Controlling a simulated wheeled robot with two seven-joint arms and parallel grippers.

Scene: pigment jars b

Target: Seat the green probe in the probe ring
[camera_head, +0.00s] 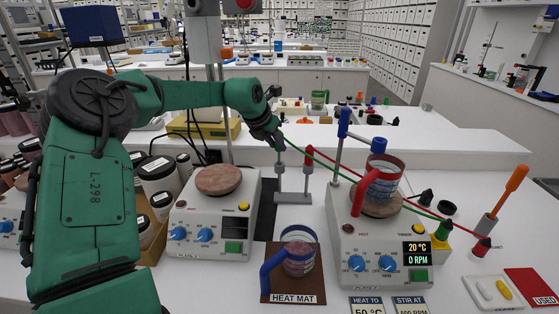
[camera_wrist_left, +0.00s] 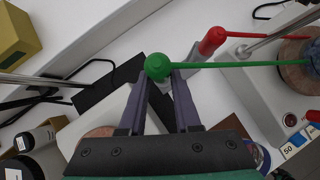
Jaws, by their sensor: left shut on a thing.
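My left gripper (camera_head: 279,147) is shut on the green probe (camera_wrist_left: 158,67), whose round green head shows between the fingertips in the left wrist view. In the head view the gripper is above the left post of a grey two-post stand (camera_head: 293,198); I cannot tell whether the probe is still inside that post. The probe's green lead runs right across the worktop. A blue holder (camera_head: 378,145), which looks like the probe ring, is over the beaker (camera_head: 385,180) on the right hotplate, to the right of the gripper. My right gripper is not in view.
A red probe (camera_head: 308,155) stands in the stand's right post, its red lead running right. A blue-topped upright (camera_head: 342,135) is between stand and beaker. The left hotplate (camera_head: 212,215) and a beaker on the heat mat (camera_head: 292,298) are nearby. Dark-lidded jars (camera_head: 157,172) crowd the left.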

